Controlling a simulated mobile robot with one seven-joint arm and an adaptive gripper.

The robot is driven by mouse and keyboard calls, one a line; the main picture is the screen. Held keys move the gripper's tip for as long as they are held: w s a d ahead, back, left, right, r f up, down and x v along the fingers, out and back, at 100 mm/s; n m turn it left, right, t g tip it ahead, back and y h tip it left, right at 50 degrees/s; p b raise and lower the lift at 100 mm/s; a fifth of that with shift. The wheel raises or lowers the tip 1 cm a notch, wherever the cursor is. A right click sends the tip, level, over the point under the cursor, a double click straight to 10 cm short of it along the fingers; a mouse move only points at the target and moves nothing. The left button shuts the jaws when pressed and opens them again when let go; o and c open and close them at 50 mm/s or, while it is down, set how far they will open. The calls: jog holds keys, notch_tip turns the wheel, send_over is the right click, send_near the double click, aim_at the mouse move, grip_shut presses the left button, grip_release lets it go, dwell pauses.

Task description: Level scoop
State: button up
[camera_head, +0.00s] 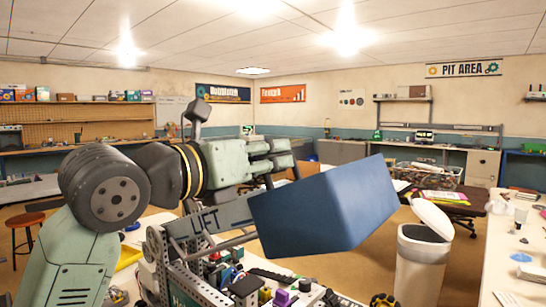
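A blue box-shaped scoop (325,210) sits in the middle of the view, at the end of a grey metal arm marked LIFT (207,222). The scoop looks tilted, its right end higher than its left; its inside does not show. The LIFT arm belongs to a small wheeled machine (215,285) with gears and coloured parts, at the bottom of the view. My gripper (280,160), with pale green finger links, is just behind and above the scoop's left end. Its fingertips are partly hidden, so I cannot tell whether it touches the scoop or how far it is open.
A white bin (423,255) with a tilted lid stands right of the scoop. A white table (515,250) with small items runs along the right edge. A red stool (27,235) stands at the left. Shelves and workbenches line the back walls.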

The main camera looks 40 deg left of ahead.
jog(key=shift+o, duration=1.3)
jog(key=shift+a, duration=0.15)
jog(key=shift+o, duration=0.4)
jog(key=s, duration=1.2)
jog(key=shift+a, duration=0.4)
